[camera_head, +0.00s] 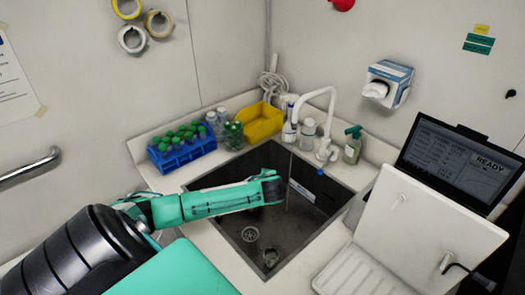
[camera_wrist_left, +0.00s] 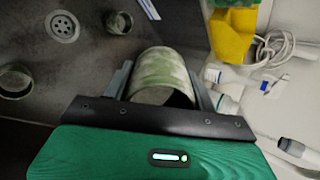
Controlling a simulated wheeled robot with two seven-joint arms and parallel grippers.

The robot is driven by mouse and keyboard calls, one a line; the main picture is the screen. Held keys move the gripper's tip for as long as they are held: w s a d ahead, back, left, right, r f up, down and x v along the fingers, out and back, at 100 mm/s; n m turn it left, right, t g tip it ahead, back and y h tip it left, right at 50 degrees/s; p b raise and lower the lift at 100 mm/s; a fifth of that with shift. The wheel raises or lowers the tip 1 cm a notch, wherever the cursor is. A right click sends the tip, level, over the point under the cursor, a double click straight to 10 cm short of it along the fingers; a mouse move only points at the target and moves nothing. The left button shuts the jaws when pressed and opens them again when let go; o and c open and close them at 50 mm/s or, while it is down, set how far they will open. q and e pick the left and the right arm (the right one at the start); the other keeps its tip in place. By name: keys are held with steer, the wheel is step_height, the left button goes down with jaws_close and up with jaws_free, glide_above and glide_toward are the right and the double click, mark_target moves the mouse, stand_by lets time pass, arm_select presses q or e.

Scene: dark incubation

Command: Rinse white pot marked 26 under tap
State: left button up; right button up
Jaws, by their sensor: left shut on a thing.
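My left gripper (camera_head: 276,187) reaches in from the left over the dark sink (camera_head: 225,225). In the left wrist view, its two fingers (camera_wrist_left: 160,85) are shut on a whitish cylindrical pot (camera_wrist_left: 160,72) with greenish stains. The pot lies sideways between the fingers, and no number is readable on it. In the head view the gripper mostly hides the pot. The white gooseneck tap (camera_head: 331,105) stands at the sink's back right corner. A thin stream falls from its spout close to the gripper's tip; whether it strikes the pot I cannot tell.
Other pots lie on the sink floor, one (camera_head: 270,257) near the drain (camera_head: 250,234); the left wrist view shows two (camera_wrist_left: 118,22). A blue rack (camera_head: 182,153) of green-capped bottles and a yellow bin (camera_head: 260,122) stand behind. A white lidded device (camera_head: 430,225) is right.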

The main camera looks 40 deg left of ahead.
stand_by(0.3)
arm_select(q)
steer(key=shift+r+t+y+b, duration=0.25)
steer(key=shift+t+y+b, duration=0.15)
steer(key=shift+y, duration=0.1)
steer(key=shift+r, duration=0.15)
steer(key=shift+t+y+b, duration=0.3)
steer(key=shift+y+b, duration=0.05)
steer(key=shift+y, duration=0.15)
steer(key=shift+r+t+y, duration=0.25)
steer(key=shift+t+y, duration=0.05)
steer(key=shift+r, duration=0.15)
